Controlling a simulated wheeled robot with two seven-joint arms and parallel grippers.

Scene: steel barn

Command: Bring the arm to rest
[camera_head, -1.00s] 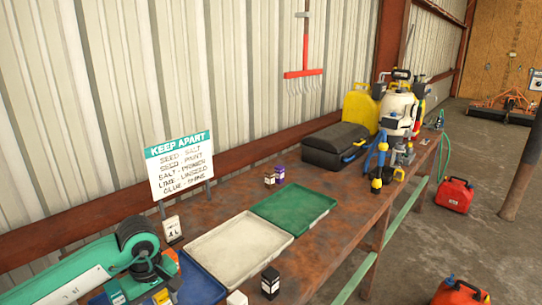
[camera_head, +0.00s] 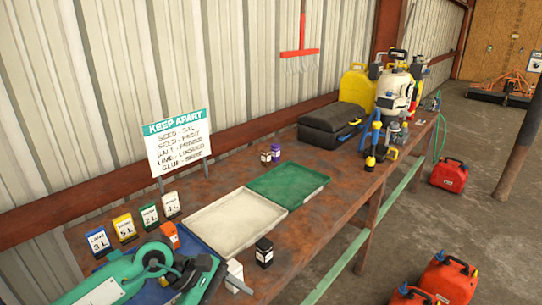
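My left arm, teal and white, comes in from the lower left. Its dark end with the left gripper (camera_head: 197,279) is over the near part of the blue tray (camera_head: 205,257). The fingers cannot be made out, so I cannot tell whether it is open or shut or holds anything. The arm hides much of the blue tray. An orange item (camera_head: 170,234) shows just behind the arm. My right gripper is not in view.
A white tray (camera_head: 222,221) and green tray (camera_head: 290,184) lie empty on the rusty bench (camera_head: 325,214). A black bottle (camera_head: 264,252) and white container (camera_head: 235,274) stand near the front edge. Several label cards (camera_head: 123,227) and a sign (camera_head: 178,143) stand behind. Farther along are a black toolbox (camera_head: 330,122) and sprayer (camera_head: 393,92).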

